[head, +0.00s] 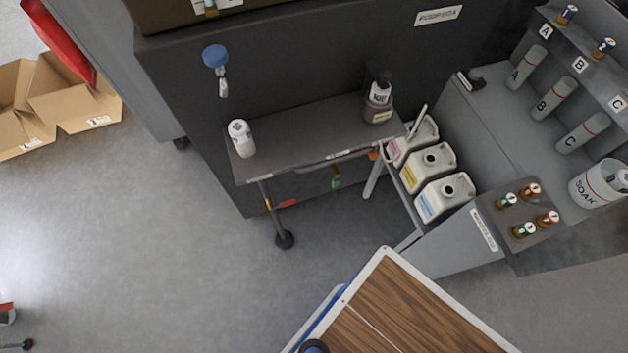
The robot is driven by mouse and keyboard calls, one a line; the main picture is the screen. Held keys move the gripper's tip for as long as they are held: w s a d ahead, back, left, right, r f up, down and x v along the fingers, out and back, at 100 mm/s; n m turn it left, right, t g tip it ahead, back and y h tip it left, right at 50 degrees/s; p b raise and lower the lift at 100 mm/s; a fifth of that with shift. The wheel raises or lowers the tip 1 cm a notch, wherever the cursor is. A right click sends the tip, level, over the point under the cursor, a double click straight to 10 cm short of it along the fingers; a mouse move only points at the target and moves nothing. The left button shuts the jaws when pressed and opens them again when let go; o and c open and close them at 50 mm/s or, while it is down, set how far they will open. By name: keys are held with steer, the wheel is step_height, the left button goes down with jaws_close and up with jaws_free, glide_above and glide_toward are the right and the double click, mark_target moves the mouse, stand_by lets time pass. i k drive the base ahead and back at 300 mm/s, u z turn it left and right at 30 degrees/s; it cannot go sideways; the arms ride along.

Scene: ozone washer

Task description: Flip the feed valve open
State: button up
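No part is clearly marked as the feed valve at this size. A blue round knob (215,56) with a pale metal fitting below it sticks out from the dark front of the machine (180,80). Below the shelf (300,128) are small coloured parts: a red one (288,203), a green one (336,182) and an orange one (373,153). Any of these could be a valve handle; I cannot tell which, nor whether it is open or shut. My gripper is not in view.
A grey bench (505,100) with labelled cylinders is at right, cardboard boxes (75,90) at upper left. The grey floor (150,250) is mostly clear.

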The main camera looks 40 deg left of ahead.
mark_target(336, 181)
steer(key=u, duration=0.6)
steer(key=k, duration=0.3)
steer(key=u, duration=0.8)
